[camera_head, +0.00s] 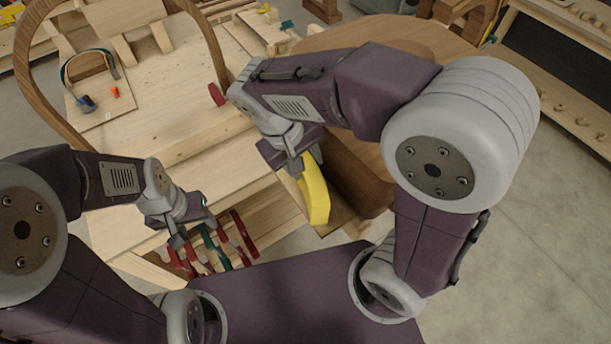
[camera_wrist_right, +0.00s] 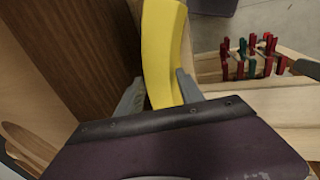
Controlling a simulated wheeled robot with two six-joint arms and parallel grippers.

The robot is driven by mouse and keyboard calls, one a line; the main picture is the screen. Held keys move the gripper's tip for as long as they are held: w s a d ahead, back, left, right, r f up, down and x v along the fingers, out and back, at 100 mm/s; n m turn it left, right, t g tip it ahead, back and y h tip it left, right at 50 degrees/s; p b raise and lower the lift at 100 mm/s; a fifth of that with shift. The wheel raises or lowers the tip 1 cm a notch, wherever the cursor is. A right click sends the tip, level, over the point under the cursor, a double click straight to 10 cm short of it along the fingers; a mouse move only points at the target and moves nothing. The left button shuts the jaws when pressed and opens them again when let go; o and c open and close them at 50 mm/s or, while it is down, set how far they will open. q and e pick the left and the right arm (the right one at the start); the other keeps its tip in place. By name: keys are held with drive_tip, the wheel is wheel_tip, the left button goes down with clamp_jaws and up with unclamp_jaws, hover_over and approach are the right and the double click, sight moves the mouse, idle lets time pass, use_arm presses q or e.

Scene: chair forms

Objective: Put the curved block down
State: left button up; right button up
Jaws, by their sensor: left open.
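The curved block (camera_head: 315,192) is yellow and arched. It is between the fingers of my right gripper (camera_head: 295,170), at the chair-form side of the workbench. My left gripper (camera_head: 190,232) is open and empty, near the red and green clamps.
Red and green clamps (camera_head: 205,250) hang by the bench's lower edge. The workbench (camera_head: 190,130) has a wide bare stretch. A board with a blue-handled tool (camera_head: 86,103) lies at its upper left. Dark brown wood (camera_wrist_right: 70,50) stands close beside the block.

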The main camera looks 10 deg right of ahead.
clamp_jaws()
wheel_tip(320, 180, up, 28)
drive_tip(key=p, duration=0.6)
drive_tip(key=shift+p, duration=0.35)
